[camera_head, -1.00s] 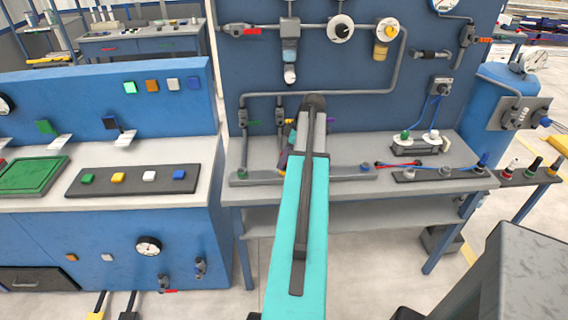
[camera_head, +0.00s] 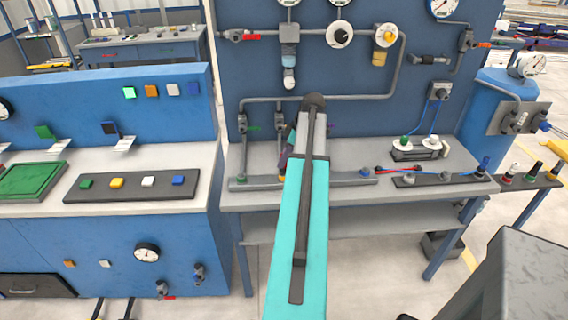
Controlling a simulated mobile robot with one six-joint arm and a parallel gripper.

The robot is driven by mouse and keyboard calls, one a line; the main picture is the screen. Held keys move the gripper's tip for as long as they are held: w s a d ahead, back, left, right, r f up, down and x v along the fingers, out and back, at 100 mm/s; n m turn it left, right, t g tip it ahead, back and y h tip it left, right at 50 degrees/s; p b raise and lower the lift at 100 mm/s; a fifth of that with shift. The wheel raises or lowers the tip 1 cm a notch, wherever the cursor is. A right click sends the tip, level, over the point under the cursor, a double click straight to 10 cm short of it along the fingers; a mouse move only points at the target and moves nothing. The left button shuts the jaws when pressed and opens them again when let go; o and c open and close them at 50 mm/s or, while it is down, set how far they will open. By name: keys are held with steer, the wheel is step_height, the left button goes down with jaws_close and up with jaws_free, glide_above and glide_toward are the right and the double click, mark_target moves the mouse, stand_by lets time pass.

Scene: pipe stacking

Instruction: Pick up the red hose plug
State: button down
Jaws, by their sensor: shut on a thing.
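A black plug with a red ring (camera_head: 507,176) stands upright on the narrow rack at the far right, beside a green-ringed plug (camera_head: 531,169) and an orange-ringed one (camera_head: 553,170). A red and blue hose end (camera_head: 392,169) lies on the bench to the right of my arm. My turquoise and grey arm reaches forward over the bench and covers its own end. A dark purplish part, likely of my wrist, shows at the arm's left edge. My gripper's fingers and anything in them are hidden behind the arm.
The grey bench (camera_head: 255,198) carries a long grey rail (camera_head: 255,181) and a dark strip with fittings (camera_head: 445,178). A blue panel with pipes, valves and gauges stands behind. A blue console (camera_head: 180,225) is at left. A grey block stands at the lower right.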

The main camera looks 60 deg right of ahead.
steer(key=shift+r+b, duration=0.3)
steer(key=shift+r, duration=0.5)
steer(key=s+d+b, duration=0.2)
steer(key=s, duration=0.5)
steer(key=s+d+r+b, duration=0.1)
steer(key=s+d, duration=0.2)
steer(key=s, duration=0.5)
steer(key=shift+r+b, duration=0.3)
steer(key=shift+b, duration=0.05)
steer(key=shift+r, duration=0.15)
step_height(320, 180, up, 8)
steer(key=p, duration=0.4)
steer(key=shift+p, duration=0.3)
